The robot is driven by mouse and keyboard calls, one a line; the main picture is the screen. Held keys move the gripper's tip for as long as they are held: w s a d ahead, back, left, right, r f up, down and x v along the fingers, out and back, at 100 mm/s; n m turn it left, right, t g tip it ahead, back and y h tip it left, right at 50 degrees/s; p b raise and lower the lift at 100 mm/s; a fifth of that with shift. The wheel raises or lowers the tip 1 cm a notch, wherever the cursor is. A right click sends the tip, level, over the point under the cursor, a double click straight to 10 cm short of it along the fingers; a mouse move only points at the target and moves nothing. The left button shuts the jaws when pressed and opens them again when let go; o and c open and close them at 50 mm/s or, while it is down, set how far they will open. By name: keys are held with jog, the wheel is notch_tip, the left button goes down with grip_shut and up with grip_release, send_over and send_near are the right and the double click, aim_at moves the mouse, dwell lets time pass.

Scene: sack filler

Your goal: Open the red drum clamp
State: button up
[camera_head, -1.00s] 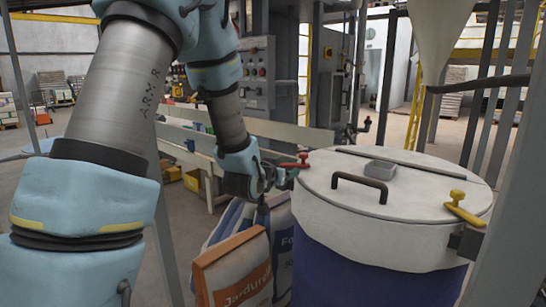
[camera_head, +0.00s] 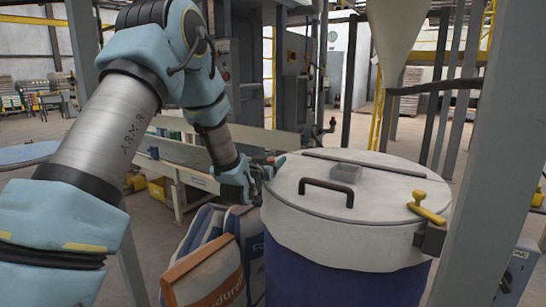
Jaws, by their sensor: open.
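The white-lidded blue drum (camera_head: 345,262) stands right of my arm. The red drum clamp (camera_head: 270,160) is at the lid's left edge. Only a small red part shows; the rest is hidden by my gripper. My gripper (camera_head: 266,172) is open and right at the red clamp, beside the lid's left rim. I cannot tell whether its fingers touch the clamp or are around it. A yellow clamp (camera_head: 430,207) sits on the lid's right edge.
The lid carries a dark handle (camera_head: 327,189) and a small grey box (camera_head: 346,172). Printed sacks (camera_head: 207,274) stand left of the drum, below my gripper. A grey post (camera_head: 484,200) rises at the right. A hopper cone (camera_head: 398,35) hangs above.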

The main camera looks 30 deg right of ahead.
jog(key=shift+w+d, duration=0.4)
jog(key=shift+d, duration=0.1)
grip_shut()
dwell(1.2)
